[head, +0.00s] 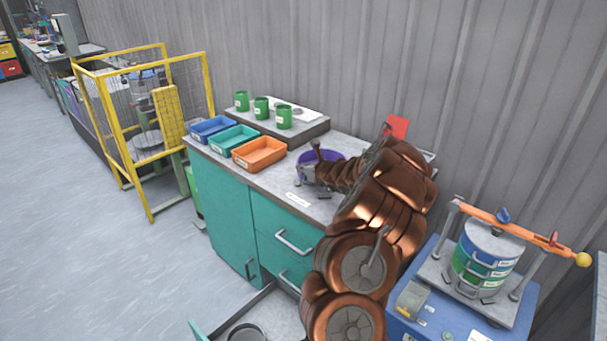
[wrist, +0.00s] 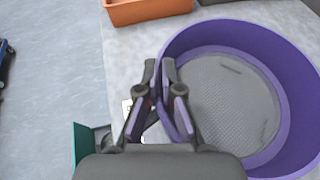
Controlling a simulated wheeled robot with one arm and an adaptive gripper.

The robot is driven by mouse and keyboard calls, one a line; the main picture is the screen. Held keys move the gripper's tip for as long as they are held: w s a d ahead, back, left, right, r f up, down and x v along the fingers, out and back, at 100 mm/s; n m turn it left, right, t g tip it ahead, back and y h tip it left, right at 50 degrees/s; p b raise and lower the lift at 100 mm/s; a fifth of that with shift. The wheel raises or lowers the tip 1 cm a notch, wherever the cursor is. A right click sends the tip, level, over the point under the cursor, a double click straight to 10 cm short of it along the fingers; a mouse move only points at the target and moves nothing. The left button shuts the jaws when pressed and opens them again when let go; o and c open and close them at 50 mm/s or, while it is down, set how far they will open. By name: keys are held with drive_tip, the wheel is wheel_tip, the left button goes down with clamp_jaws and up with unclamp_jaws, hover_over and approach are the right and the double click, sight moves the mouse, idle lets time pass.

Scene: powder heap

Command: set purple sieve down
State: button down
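The purple sieve (wrist: 283,60) is a round purple ring with a grey mesh bottom, large at the right of the wrist view. In the head view the purple sieve (head: 322,156) is small and partly hidden behind my arm, over the grey worktop. My gripper (wrist: 160,75) has its fingers on either side of the sieve's near left wall, one inside and one outside, and looks closed on it. In the head view my gripper (head: 310,172) is at the sieve's left side. Whether the sieve's base touches the worktop, I cannot tell.
Orange (head: 259,153), teal (head: 234,139) and blue (head: 212,129) trays stand left of the sieve on the worktop (head: 285,184). Green cups (head: 284,117) stand on a raised shelf behind. A blue shaker machine (head: 480,265) is at the right. An open drawer (head: 262,306) is below.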

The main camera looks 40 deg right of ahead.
sight(299, 175)
drive_tip(key=shift+w+d+f+p, duration=0.2)
drive_tip(key=shift+d+p, duration=0.1)
drive_tip(key=shift+f+p, duration=0.45)
drive_tip(key=shift+f, duration=1.05)
drive_tip(key=shift+f, duration=0.1)
drive_tip(key=shift+f, duration=0.15)
drive_tip(key=c, duration=1.3)
unclamp_jaws()
